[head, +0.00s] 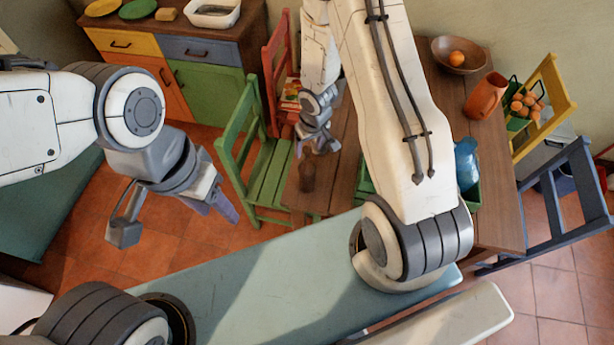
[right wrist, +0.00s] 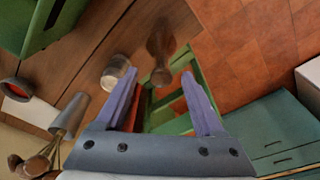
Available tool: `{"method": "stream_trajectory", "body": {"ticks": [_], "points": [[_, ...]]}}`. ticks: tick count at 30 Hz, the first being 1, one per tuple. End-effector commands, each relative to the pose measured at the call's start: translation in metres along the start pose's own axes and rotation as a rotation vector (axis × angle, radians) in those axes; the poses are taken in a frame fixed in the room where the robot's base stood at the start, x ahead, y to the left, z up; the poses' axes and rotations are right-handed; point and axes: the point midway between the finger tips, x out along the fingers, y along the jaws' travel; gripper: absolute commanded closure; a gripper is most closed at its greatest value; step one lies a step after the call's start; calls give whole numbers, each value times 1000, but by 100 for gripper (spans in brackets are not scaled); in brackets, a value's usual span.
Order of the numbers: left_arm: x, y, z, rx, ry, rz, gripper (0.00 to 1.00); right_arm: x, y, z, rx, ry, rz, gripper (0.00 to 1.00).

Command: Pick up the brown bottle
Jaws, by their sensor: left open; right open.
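The brown bottle (head: 307,169) stands near the edge of the wooden table in the head view. In the right wrist view the brown bottle (right wrist: 160,48) appears just beyond the fingertips, roughly between their lines. My right gripper (head: 318,143) is open and empty, close above the bottle in the head view; its two fingers are spread in the right wrist view (right wrist: 159,76). I cannot tell the exact gap to the bottle. My left gripper (head: 220,208) is open and empty, away to the left over the floor.
A clear glass (right wrist: 117,73) stands beside the bottle, near one finger. A grey cup with utensils (right wrist: 70,114) is further left. A green chair (head: 262,170) and a red chair (head: 277,70) stand by the table. An orange jug (head: 485,96) and brown bowl (head: 457,58) are at the far right.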

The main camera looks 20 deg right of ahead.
Motion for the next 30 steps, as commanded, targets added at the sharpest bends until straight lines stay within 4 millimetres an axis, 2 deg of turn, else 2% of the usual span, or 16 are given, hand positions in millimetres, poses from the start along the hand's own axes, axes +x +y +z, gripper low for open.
{"method": "stream_trajectory", "body": {"ticks": [3, 7, 10, 17, 19, 23, 30], "points": [[18, -1, 1, -1, 0, 0, 50, 24, -2, 1, -1, -2, 0, 30], [28, -2, 1, -3, 0, 0, 50, 41, -2, 1, 0, -1, 0, 30], [31, -2, 2, -4, 0, 0, 50, 46, -2, 0, 0, 0, 0, 30], [30, -2, 2, -4, 0, 0, 50, 46, -2, 0, -1, 0, 0, 30], [30, -2, 2, -4, 0, 0, 50, 46, -2, 0, 0, 0, 0, 49], [30, -2, 2, -4, 0, 0, 50, 46, -2, 0, 0, 0, 0, 99], [30, -2, 2, -4, 0, 0, 50, 46, -2, 0, 0, -1, 0, 100]]}}
